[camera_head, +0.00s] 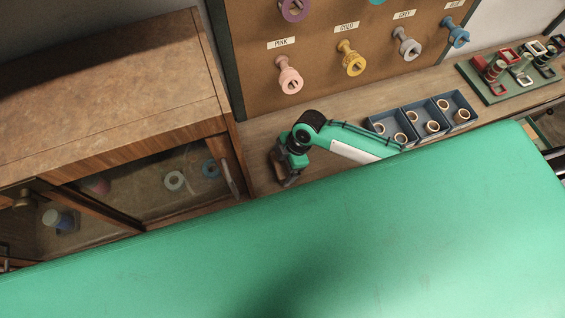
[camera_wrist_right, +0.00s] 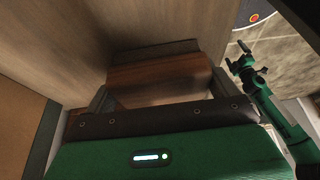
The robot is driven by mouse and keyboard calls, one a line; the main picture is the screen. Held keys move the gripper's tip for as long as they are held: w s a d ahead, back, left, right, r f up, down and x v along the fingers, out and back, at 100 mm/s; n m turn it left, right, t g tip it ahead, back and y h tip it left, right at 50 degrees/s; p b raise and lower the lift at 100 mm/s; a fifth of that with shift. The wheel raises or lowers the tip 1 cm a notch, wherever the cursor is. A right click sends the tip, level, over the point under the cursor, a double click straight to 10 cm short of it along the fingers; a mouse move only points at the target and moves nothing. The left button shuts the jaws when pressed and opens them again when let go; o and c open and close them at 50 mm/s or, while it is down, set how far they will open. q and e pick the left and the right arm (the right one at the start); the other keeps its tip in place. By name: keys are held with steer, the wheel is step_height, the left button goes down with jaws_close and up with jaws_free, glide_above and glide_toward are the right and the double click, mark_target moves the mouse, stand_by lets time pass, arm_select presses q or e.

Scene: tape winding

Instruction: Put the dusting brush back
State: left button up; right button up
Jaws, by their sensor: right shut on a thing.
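My right gripper (camera_head: 287,180) points down over the wooden bench, just right of the cabinet. In the right wrist view its jaws (camera_wrist_right: 158,98) are shut on a reddish-brown wooden block with a darker strip along its far edge. I take this block for the dusting brush (camera_wrist_right: 155,80); its bristles are not clear. In the head view I cannot make the brush out below the gripper. A green and black arm, which looks like my left one, shows at the right of the wrist view, with its small gripper (camera_wrist_right: 247,64); its jaw opening is unclear.
The wooden cabinet (camera_head: 110,75) with glass doors stands left, tape rolls inside. A pegboard (camera_head: 330,20) with labelled spools rises behind the bench. Blue bins (camera_head: 411,123) with rings and a green stand (camera_head: 490,92) stand right. My green body hides the foreground.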

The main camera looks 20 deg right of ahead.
steer(key=shift+f, duration=0.15)
steer(key=o, duration=0.7)
steer(key=shift+r, duration=0.2)
steer(key=b+v, duration=0.2)
steer(key=v, duration=1)
steer(key=shift+a, duration=0.1)
